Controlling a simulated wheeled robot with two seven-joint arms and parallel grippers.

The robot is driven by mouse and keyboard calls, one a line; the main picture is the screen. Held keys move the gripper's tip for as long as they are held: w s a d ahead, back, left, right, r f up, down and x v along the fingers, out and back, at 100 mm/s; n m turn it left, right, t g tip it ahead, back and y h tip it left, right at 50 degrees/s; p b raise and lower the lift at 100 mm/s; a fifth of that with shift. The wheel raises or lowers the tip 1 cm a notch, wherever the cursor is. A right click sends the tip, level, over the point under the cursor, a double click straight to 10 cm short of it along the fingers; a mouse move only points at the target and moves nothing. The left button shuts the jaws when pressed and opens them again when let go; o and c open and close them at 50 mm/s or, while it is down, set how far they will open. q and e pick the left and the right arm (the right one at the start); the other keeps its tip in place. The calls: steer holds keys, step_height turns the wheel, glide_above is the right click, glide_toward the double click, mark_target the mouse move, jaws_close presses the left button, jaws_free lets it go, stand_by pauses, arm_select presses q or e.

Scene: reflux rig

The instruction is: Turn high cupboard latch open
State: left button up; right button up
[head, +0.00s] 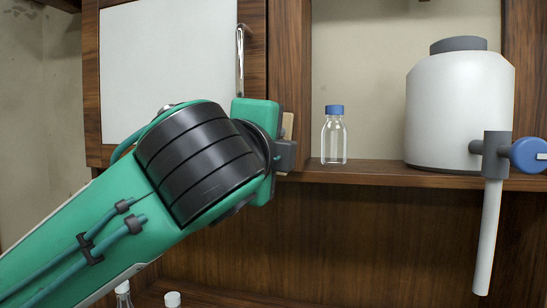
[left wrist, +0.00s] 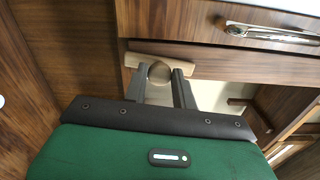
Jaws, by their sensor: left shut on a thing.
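The high cupboard door (head: 170,62) has a white panel in a dark wood frame and appears closed. A pale wooden latch (head: 288,124) is partly hidden behind my left arm in the head view. In the left wrist view the latch bar (left wrist: 182,59) lies roughly parallel to the door's metal handle (left wrist: 270,33), with a round knob (left wrist: 160,71) on it. My left gripper (left wrist: 161,76) is shut on the knob, a finger on each side. In the head view the gripper (head: 287,152) is mostly hidden by my wrist. My right gripper is not in view.
Right of the latch, a clear bottle with a blue cap (head: 334,138) stands on the shelf (head: 370,176). A large white container with a tap (head: 455,110) stands further right. Below are a white cap (head: 172,299) and another bottle (head: 123,294), partly cut off.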

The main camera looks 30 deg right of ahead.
arm_select(q)
steer(key=shift+n, duration=0.6)
steer(key=shift+b, duration=0.3)
steer(key=o, duration=1)
steer(key=shift+c, duration=0.2)
steer(key=shift+a, duration=0.1)
steer(key=b+v, duration=0.4)
steer(key=v, duration=0.9)
steer(key=shift+s+a+b, duration=0.25)
steer(key=shift+b, duration=0.05)
